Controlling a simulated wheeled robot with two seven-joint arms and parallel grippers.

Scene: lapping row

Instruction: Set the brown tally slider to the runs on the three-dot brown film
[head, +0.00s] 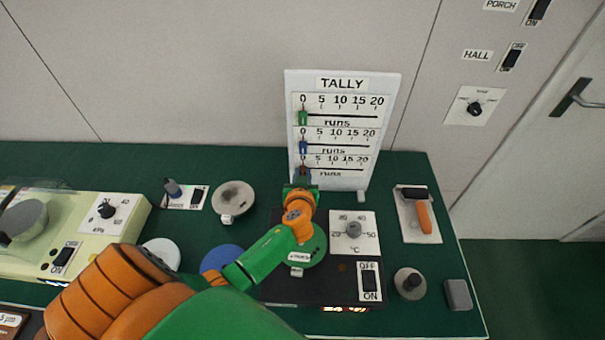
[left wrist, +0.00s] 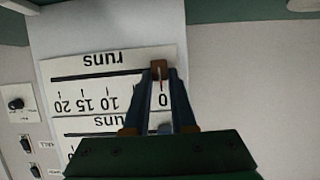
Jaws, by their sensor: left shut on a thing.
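The white TALLY board (head: 342,84) stands upright at the back of the green bench, with three "runs" scales marked 0 to 20. The brown tally slider (head: 303,170) is on the lowest scale, at the 0 end. In the left wrist view the brown slider (left wrist: 159,67) shows upside down, with its red pointer at 0. My left gripper (left wrist: 160,80) is shut on it, one finger on each side. In the head view my left gripper (head: 301,183) partly covers the slider. I cannot make out a three-dot brown film. My right gripper is not in view.
The green slider (head: 303,118) and blue slider (head: 303,147) sit at 0 above. A dark machine with a dial (head: 353,230) and OFF/ON switch (head: 369,281) lies beside my arm.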

